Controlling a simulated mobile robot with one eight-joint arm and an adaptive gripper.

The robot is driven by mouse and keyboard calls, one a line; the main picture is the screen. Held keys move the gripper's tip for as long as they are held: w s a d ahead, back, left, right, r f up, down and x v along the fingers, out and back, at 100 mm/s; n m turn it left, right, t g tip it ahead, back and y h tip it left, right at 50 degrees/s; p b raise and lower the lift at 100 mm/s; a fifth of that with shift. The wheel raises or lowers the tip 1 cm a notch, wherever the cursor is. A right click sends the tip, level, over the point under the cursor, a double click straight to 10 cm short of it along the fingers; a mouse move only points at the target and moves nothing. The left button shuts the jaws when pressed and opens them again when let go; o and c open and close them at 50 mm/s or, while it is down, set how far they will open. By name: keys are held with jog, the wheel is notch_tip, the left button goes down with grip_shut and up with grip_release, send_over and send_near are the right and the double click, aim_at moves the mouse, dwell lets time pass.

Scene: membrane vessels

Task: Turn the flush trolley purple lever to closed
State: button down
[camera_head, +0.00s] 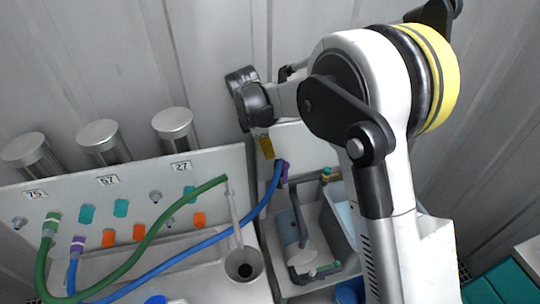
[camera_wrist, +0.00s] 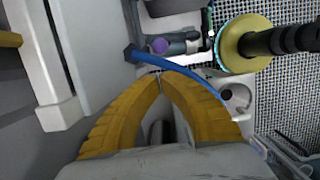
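The flush trolley (camera_head: 322,220) stands right of the panel, with a grey cylinder and pipework in it. A small purple part (camera_head: 285,173), probably the purple lever, shows at the blue hose's upper end. In the wrist view a round purple end (camera_wrist: 158,45) shows just beyond my fingertips; whether it is open or closed I cannot tell. My gripper (camera_head: 267,147) is above and slightly left of the purple part. In the wrist view its yellow fingers (camera_wrist: 160,75) meet at the tips, with nothing seen between them. The blue hose (camera_wrist: 185,67) passes just beyond the tips, apparently without being gripped.
The blue hose (camera_head: 205,257) and a green hose (camera_head: 135,258) run across the panel (camera_head: 215,163). Metal cylinders (camera_head: 98,138) stand behind it. The corrugated wall is close behind my gripper. A yellow-rimmed round part (camera_wrist: 238,45) of my own body shows in the wrist view.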

aim_at(285, 175)
jog(key=b+x, duration=0.2)
jog(key=x, duration=0.7)
jog(key=shift+f, duration=0.2)
jog(key=shift+d, duration=0.15)
jog(key=shift+d+r+y, duration=0.15)
jog(key=shift+d+y, duration=0.05)
jog(key=shift+y, duration=0.2)
